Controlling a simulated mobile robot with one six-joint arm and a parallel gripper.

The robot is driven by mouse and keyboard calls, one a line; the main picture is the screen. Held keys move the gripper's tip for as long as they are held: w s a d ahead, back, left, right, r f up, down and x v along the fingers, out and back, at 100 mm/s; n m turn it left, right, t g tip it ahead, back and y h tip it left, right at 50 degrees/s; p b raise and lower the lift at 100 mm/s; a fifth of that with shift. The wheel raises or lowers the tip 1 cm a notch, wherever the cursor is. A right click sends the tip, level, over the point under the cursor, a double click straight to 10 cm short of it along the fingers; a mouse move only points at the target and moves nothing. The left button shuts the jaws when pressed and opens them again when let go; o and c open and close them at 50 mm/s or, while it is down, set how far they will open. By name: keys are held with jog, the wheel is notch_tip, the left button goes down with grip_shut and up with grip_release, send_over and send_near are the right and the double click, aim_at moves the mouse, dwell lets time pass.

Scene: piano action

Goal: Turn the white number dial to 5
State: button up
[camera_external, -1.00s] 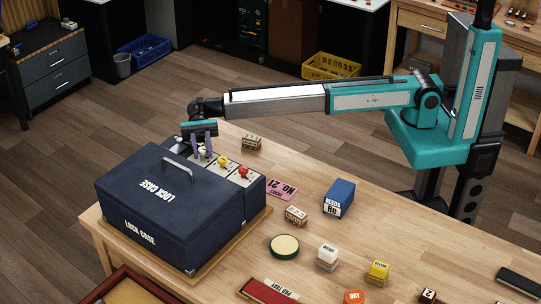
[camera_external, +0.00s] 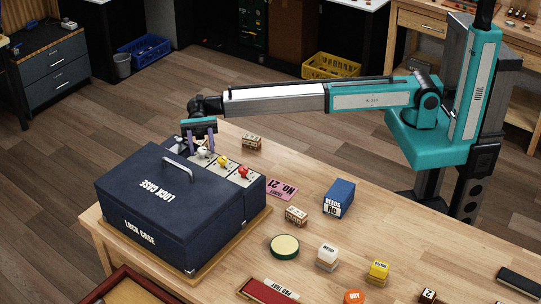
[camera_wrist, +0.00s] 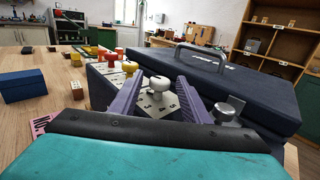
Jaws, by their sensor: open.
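The white number dial (camera_external: 203,152) is a white knob on a pale plate with black digits, on the side of the dark blue lock case (camera_external: 150,205). In the wrist view the white dial (camera_wrist: 158,84) stands upright, and 3, 4 and 5 show on the plate (camera_wrist: 160,105) on its near side. I cannot tell which number it is set to. My gripper (camera_external: 199,149) is open and empty. In the wrist view its purple fingers (camera_wrist: 159,92) lie left and right of the dial, with gaps visible between them and the knob.
A yellow dial (camera_external: 222,161) and a red dial (camera_external: 243,171) sit in line with the white one. A silver knob (camera_wrist: 228,112) is right of the fingers. The case handle (camera_external: 178,170) rises from the lid. Small blocks lie on the table.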

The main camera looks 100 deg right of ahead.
jog(key=d+b, duration=0.1)
jog(key=d, duration=1.1)
jog(key=shift+w, duration=0.15)
jog(key=s+a+m+t+h+b, duration=0.3)
jog(key=s+m+t+h, duration=0.2)
jog(key=s+m+t, duration=0.4)
jog(key=shift+s+a+t, duration=0.4)
jog(key=shift+t, duration=1.6)
